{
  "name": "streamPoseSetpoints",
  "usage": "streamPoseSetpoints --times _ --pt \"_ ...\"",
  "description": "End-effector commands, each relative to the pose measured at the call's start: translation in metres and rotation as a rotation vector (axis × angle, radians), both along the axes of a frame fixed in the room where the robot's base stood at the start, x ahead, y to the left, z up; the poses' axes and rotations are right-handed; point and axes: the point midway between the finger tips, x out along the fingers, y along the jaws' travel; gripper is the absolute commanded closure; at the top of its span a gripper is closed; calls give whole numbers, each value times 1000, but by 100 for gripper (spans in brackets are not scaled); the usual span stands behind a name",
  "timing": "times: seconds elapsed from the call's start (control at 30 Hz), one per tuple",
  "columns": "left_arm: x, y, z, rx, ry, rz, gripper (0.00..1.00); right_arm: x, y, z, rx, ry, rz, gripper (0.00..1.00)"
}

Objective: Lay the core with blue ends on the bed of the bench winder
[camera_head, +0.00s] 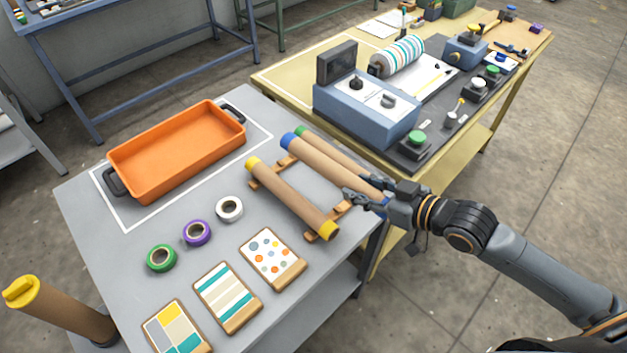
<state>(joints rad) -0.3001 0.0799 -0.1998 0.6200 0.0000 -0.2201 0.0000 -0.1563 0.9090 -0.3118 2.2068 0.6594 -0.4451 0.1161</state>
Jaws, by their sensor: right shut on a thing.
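One blue end (289,141) points away; the near blue end is partly hidden by my right gripper (366,196). My right gripper is shut on the core near that end. Whether the core still touches the rack I cannot tell. The blue machine with a dark screen (366,112), apparently the bench winder, stands on the yellowish table at the upper right, on a dark base plate (432,92). A striped roll (403,55) sits behind it. My left gripper is not in view.
A core with yellow ends (291,198) lies on the rack, close to the gripper. A green-ended core (345,157) lies just behind the blue-ended one. An orange tray (180,160), tape rolls (197,233) and patterned boards (228,297) fill the grey table's left and front.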

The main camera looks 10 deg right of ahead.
Motion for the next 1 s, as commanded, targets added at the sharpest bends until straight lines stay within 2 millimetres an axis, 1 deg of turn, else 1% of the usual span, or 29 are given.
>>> streamPoseSetpoints --times 0.03,0.2,0.3,0.43,0.53,0.63,0.87,1.0 --pt "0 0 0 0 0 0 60 3 -13 -1 -12 0 13 93" --pt "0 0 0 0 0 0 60 14 -49 5 -11 -3 19 93" --pt "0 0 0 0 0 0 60 22 -70 13 -8 -3 3 93" --pt "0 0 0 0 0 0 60 30 -89 21 -5 -3 -19 93" --pt "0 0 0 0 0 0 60 33 -97 25 -1 -2 -31 93" --pt "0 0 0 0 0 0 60 34 -99 27 2 -1 -35 93" --pt "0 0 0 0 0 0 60 34 -99 27 2 -1 -35 93" --pt "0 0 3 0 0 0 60 35 -95 26 6 -1 -36 93"
